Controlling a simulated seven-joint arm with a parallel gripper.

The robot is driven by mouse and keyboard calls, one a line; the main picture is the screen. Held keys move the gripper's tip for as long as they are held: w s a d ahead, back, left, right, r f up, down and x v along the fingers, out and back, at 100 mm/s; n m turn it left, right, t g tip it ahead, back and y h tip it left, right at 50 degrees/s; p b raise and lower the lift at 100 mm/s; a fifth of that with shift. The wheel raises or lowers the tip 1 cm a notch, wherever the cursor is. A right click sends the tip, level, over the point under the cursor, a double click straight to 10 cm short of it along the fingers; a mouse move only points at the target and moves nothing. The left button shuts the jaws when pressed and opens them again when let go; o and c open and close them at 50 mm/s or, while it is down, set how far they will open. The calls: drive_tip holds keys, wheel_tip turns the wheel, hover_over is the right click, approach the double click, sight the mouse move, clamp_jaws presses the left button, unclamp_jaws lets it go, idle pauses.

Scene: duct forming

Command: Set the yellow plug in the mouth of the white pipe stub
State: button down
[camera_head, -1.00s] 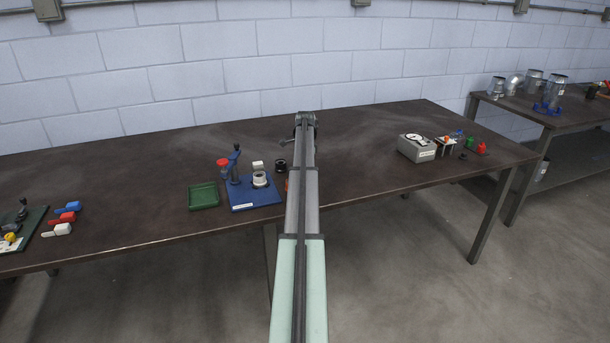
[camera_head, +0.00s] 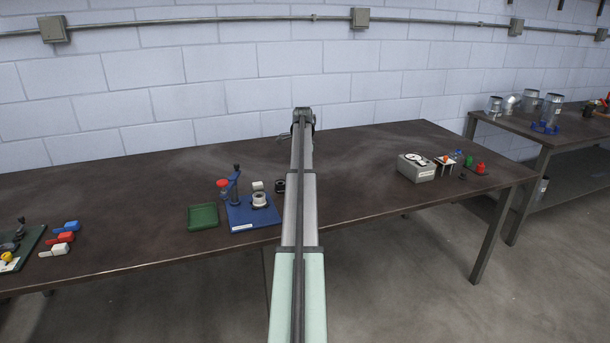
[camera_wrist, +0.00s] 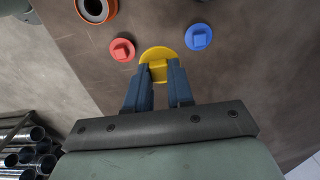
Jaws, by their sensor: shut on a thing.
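In the wrist view, my gripper (camera_wrist: 160,83) is shut on the yellow plug (camera_wrist: 156,53), a round disc with a raised square grip. I cannot tell whether the plug touches the table. At the top left of that view is a round opening with a pale inner ring (camera_wrist: 95,9) in an orange collar; I cannot tell whether this is the white pipe stub. In the head view, a white ring-shaped piece (camera_head: 259,199) sits on a blue board. My arm hides the gripper's fingers and the yellow plug there.
A red plug (camera_wrist: 122,50) and a blue plug (camera_wrist: 198,37) lie on either side of the yellow one. A green tray (camera_head: 203,216) and a blue-based press (camera_head: 233,186) stand left of my arm. A grey box (camera_head: 415,168) stands right. Bare table lies between.

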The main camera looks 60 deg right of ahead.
drive_tip(key=w+a+r, duration=0.1)
drive_tip(key=w+a, duration=1.1)
drive_tip(key=a, duration=0.1)
drive_tip(key=shift+a+r, duration=0.25)
drive_tip(key=shift+a, duration=0.15)
drive_tip(key=shift+f, duration=0.15)
drive_tip(key=shift+f, duration=2.5)
drive_tip(key=c, duration=0.9)
unclamp_jaws()
